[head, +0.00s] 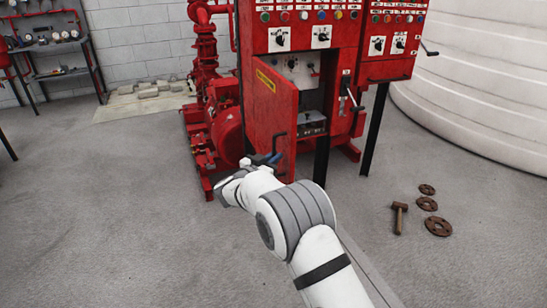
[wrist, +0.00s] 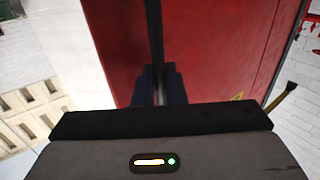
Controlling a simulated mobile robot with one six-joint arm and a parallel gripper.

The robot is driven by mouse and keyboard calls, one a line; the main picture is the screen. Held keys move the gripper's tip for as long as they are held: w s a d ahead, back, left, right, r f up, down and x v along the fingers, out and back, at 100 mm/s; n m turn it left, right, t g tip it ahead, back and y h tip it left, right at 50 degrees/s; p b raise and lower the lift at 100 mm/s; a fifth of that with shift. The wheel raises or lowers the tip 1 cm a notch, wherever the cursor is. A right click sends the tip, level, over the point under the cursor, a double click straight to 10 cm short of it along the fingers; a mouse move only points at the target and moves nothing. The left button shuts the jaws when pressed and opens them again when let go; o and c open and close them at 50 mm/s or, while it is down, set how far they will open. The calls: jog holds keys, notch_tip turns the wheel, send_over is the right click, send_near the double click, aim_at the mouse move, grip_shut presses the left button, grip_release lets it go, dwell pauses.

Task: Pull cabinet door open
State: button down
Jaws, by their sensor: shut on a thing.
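The red cabinet door (head: 268,105) is ajar on the front of the red control cabinet (head: 345,85). It is swung outward, with a gap on its right that shows the inside of the cabinet. A yellow label is near its top. Its black bar handle (head: 278,143) is low on the door. My gripper (head: 265,160) is at the handle and shut on it. In the wrist view the dark handle (wrist: 154,35) runs between the two fingers (wrist: 159,86), with the red door panel (wrist: 225,45) behind. The fingertips are partly hidden in the head view.
Red pump piping (head: 208,100) stands left of the cabinet. A second red panel (head: 390,45) is on the right, with a black leg. The grey floor at front left is clear.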

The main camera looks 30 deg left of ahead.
jog(key=c, duration=1.9)
grip_release()
jog(key=shift+w+a+r, duration=0.1)
jog(key=shift+a+r, duration=0.1)
jog(key=shift+r, duration=0.15)
jog(key=shift+o, duration=1.4)
jog(key=shift+f, duration=0.25)
jog(key=s+p, duration=0.1)
jog(key=s, duration=0.6)
jog(key=shift+s+a, duration=0.35)
jog(key=w, duration=0.5)
jog(key=w+d+b, duration=0.1)
jog(key=w, duration=0.1)
jog(key=shift+w+f, duration=0.15)
jog(key=shift+w, duration=0.3)
jog(key=shift+d, duration=0.1)
jog(key=shift+r, duration=0.2)
